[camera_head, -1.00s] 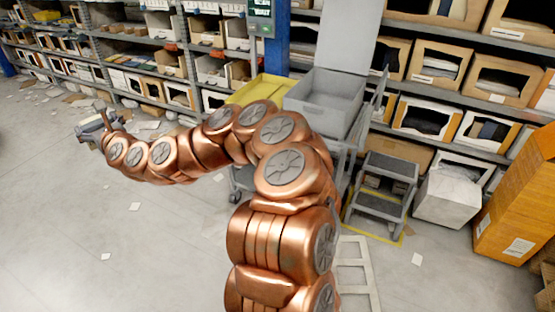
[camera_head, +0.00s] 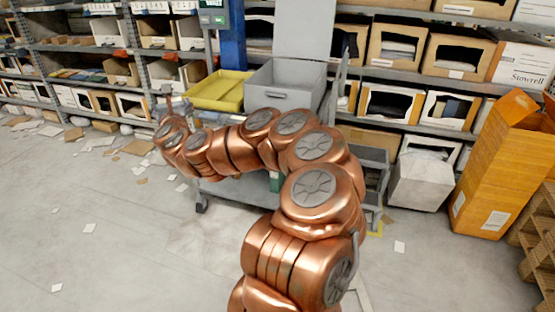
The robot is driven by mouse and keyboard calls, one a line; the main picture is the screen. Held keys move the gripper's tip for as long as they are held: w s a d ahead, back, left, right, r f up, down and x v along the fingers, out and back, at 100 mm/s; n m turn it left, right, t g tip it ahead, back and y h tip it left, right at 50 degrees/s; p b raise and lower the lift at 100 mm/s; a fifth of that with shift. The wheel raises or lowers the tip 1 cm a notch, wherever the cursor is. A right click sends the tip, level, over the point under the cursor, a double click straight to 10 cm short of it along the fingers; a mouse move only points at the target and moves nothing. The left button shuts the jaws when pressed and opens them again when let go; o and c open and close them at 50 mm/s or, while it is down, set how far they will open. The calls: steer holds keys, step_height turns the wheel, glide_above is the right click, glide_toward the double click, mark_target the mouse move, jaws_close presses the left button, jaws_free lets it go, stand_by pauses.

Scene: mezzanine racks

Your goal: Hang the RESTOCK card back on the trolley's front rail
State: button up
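The grey trolley's lower deck (camera_head: 238,190) shows below my copper arm, which covers much of its front. A yellow tray (camera_head: 219,92) and a grey bin (camera_head: 285,87) sit on top of the trolley. I cannot make out the front rail behind my arm. My gripper (camera_head: 167,97) is at the far end of the arm, left of the yellow tray. Only a small grey part of it shows above the last copper link, so its fingers are hidden. I cannot pick out the RESTOCK card; plain pale cards lie on the floor.
Racks of boxes (camera_head: 386,102) run behind the trolley. A grey step stool (camera_head: 375,170), a pale crumpled box (camera_head: 423,180) and a tall orange carton (camera_head: 494,165) stand to the right, near a wooden pallet (camera_head: 536,218). Open floor with scattered papers lies left and in front.

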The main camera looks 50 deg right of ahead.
steer(key=s+d+f+m+g+h+b, duration=0.45)
steer(key=s+d+f+b, duration=0.45)
steer(key=s+d, duration=0.25)
steer(key=s+d+f+m+g+h+b, duration=0.3)
steer(key=s+d+f+g+b, duration=0.2)
steer(key=s+d+f+b, duration=0.45)
steer(key=p+x, duration=0.7)
steer(key=x, duration=1.1)
steer(key=shift+s+d+r+p, duration=0.3)
steer(key=shift+d+r+p, duration=0.1)
steer(key=shift+r, duration=0.25)
steer(key=shift+t, duration=0.25)
